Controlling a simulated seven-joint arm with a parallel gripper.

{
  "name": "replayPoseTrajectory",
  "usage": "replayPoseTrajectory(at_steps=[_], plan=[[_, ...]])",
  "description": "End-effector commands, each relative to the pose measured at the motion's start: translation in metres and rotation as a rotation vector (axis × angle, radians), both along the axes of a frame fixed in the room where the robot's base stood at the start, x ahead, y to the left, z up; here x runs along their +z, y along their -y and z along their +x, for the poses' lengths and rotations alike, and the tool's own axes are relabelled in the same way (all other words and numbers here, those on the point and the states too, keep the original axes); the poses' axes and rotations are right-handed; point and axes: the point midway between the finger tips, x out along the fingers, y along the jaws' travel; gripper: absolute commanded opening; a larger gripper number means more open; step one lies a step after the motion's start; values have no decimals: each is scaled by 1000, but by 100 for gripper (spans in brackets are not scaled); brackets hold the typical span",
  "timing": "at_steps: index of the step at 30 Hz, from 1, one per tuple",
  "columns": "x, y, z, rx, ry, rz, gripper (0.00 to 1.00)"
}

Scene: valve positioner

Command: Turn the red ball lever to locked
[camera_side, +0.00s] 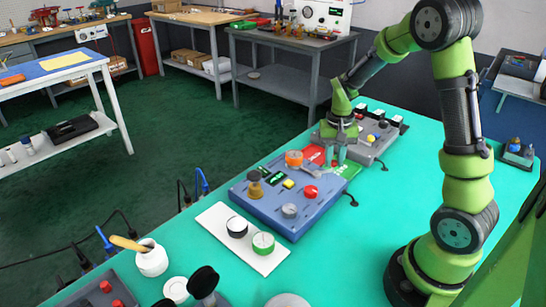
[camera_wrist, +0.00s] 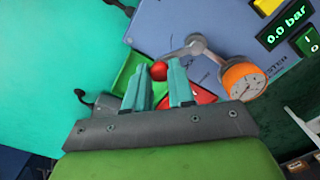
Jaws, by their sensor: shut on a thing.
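The lever's red ball (camera_wrist: 159,71) sits between the teal fingertips of my gripper (camera_wrist: 161,69) in the wrist view, and the gripper is shut on it. A grey lever arm (camera_wrist: 178,53) runs from the ball to a round pivot on the blue panel (camera_wrist: 160,22). The ball appears beside the green patch (camera_wrist: 124,72); the red patch (camera_wrist: 205,97) lies on the other side, partly behind a finger. In the side view my gripper (camera_side: 336,158) is low at the panel's far edge, between the red patch (camera_side: 313,153) and green patch (camera_side: 351,170). The ball is hidden there.
An orange dial (camera_wrist: 243,80) and a "0.0 bar" display (camera_wrist: 286,26) are near the lever. The blue panel (camera_side: 262,205) carries several knobs. A grey control box (camera_side: 366,155) stands just behind my gripper. A white plate with two round knobs (camera_side: 212,218) lies in front.

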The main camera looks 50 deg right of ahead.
Motion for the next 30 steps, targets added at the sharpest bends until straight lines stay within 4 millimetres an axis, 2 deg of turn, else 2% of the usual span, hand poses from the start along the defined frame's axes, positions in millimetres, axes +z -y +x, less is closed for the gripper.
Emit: replayPoseTrajectory(at_steps=[12,29,30], plan=[[1,6,9,203,3,-4,0],[1,7,11,236,4,-6,0],[1,7,11,236,4,-6,25]])
